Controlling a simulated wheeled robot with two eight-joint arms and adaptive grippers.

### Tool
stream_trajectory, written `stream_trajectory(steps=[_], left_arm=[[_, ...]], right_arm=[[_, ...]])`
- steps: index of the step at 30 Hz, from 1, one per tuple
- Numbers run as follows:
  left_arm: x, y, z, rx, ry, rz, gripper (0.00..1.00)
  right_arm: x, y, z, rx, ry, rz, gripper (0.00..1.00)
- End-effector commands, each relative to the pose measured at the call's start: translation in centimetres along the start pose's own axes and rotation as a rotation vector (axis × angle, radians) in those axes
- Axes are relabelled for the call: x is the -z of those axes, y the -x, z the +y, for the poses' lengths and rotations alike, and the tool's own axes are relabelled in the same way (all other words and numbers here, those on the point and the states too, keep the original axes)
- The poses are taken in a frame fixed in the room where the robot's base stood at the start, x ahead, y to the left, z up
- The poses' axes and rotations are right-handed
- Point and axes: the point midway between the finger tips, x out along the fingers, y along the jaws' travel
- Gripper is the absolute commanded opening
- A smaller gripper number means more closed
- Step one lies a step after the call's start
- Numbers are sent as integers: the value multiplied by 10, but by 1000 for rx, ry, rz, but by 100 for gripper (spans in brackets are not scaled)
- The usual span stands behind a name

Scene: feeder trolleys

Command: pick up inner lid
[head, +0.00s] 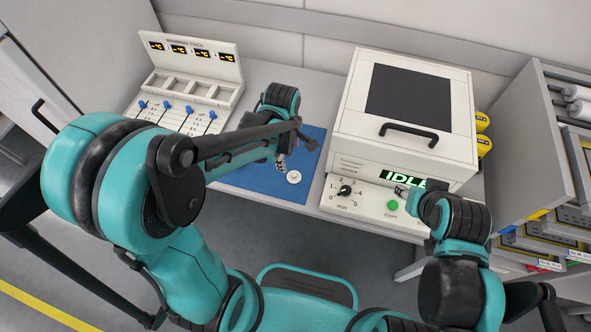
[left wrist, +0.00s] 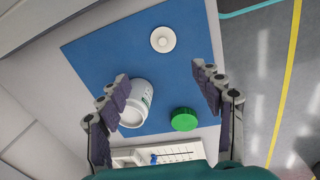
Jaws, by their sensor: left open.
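The inner lid, a small white disc with a raised centre, lies on the blue mat in the head view (head: 293,177). It also shows at the top of the left wrist view (left wrist: 163,39). My left gripper (head: 283,163) is over the mat just beyond the lid in the head view. In the left wrist view its fingers (left wrist: 165,88) are spread wide and empty, with the lid beyond the tips. My right gripper (head: 403,193) is in front of the white machine; its fingers are too small to judge.
A rack with displays (head: 190,75) stands left, the white machine (head: 345,140) right. A shelf (head: 530,140) stands far right.

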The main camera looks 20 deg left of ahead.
Motion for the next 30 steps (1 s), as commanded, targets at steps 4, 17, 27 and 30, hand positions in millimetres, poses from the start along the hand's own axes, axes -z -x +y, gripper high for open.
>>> stream_trajectory(steps=[4,17,27,30], left_arm=[[-5,-20,8,74,203,2,66],[-9,-64,5,111,317,10,66],[-15,-108,-5,110,316,10,66],[-15,-112,-6,110,316,10,66]], right_arm=[[7,10,0,0,0,0,40],[0,0,0,0,0,0,40],[-14,-19,0,0,0,0,40],[-14,-19,0,0,0,0,40]])
